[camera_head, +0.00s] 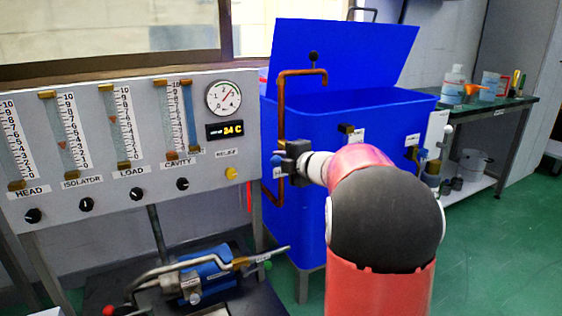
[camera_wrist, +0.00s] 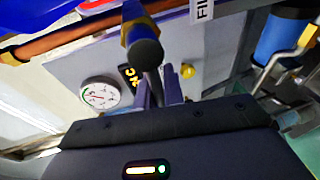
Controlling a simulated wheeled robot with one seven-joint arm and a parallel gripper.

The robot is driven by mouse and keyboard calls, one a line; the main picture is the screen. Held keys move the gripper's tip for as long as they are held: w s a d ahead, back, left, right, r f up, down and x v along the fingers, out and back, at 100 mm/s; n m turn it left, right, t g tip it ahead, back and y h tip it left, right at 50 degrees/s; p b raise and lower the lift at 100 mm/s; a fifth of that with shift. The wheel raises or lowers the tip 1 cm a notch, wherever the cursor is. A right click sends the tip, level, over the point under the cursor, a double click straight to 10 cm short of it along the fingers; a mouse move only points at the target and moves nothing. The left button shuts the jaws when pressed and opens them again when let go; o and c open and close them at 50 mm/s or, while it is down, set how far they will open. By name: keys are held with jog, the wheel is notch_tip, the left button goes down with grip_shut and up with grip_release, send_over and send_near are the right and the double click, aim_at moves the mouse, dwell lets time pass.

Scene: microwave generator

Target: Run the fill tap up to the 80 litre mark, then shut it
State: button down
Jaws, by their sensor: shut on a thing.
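The fill tap (camera_head: 277,161) sits on a copper pipe (camera_head: 281,112) at the front left corner of the blue tank (camera_head: 352,120). My gripper (camera_head: 284,166) is at the tap, shut on its handle; my arm hides part of the tank front. In the wrist view the tap's dark, round-ended handle (camera_wrist: 146,52) reaches between the fingers of my gripper (camera_wrist: 157,92). Part of a white label (camera_wrist: 202,10) beginning "FI" shows beside it. The tank lid (camera_head: 345,50) stands raised. A pale upright strip (camera_head: 436,135) is at the tank's right side; no litre marks or water level are readable.
A grey panel (camera_head: 90,215) with several flow tubes, knobs and a round dial (camera_head: 223,98) stands close on the left. A blue pump (camera_head: 207,275) lies low in front. A bench (camera_head: 490,105) with bottles is at the right. Green floor is clear at the right.

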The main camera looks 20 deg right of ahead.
jog(key=shift+f, duration=0.1)
jog(key=c, duration=1.5)
grip_release()
jog(key=shift+s, duration=0.1)
jog(key=v, duration=0.7)
jog(key=shift+s, duration=0.35)
jog(key=shift+d, duration=0.1)
